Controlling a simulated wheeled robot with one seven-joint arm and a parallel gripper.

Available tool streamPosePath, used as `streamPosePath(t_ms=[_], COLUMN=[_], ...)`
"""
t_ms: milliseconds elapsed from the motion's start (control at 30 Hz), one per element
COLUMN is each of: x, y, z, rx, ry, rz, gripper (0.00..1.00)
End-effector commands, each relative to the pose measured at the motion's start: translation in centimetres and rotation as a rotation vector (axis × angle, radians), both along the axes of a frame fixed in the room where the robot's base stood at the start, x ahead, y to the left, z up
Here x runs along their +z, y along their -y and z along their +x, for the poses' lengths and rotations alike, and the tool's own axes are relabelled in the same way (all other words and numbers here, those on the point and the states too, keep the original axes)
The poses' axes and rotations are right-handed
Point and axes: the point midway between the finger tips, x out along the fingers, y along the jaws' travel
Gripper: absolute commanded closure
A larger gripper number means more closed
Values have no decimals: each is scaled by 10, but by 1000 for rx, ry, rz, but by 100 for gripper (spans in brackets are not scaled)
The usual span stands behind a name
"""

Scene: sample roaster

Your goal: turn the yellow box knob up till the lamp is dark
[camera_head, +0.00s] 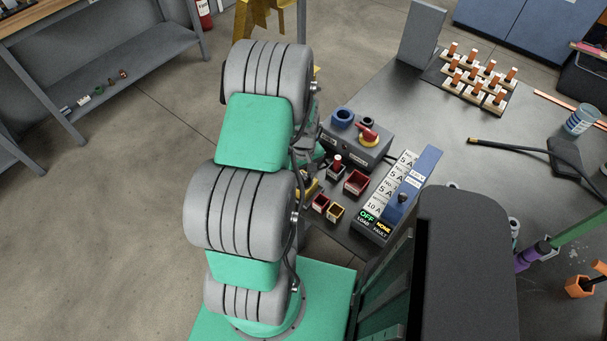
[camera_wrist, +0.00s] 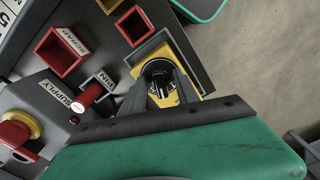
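The yellow box (camera_wrist: 186,56) is in the upper middle of the wrist view, in a grey surround. Its dark round knob (camera_wrist: 158,69) is at the near part of the box, with small pale marks below it. My gripper (camera_wrist: 160,84) is over the box, its two grey fingers apart on either side of the knob. I cannot tell whether they touch it. In the head view the yellow box (camera_head: 309,188) is mostly hidden by my arm. I cannot make out a lamp on the box in either view.
A grey supply box (camera_head: 355,139) with a red-and-yellow knob stands close by. Red bins (camera_head: 356,182) and a red-topped pin (camera_head: 337,163) are beside the yellow box. A display panel (camera_head: 388,210) reads OFF and NONE.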

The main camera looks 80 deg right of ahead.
Motion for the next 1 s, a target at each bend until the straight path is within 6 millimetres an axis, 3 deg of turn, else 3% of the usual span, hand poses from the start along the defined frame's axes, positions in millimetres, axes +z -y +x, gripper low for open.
streamPosePath(t_ms=[100,567,1000], x=[0,1,1], y=[0,0,0], z=[0,0,0], rx=[0,0,-5], ry=[0,0,0], rz=[0,0,-1], gripper=[64,100,100])
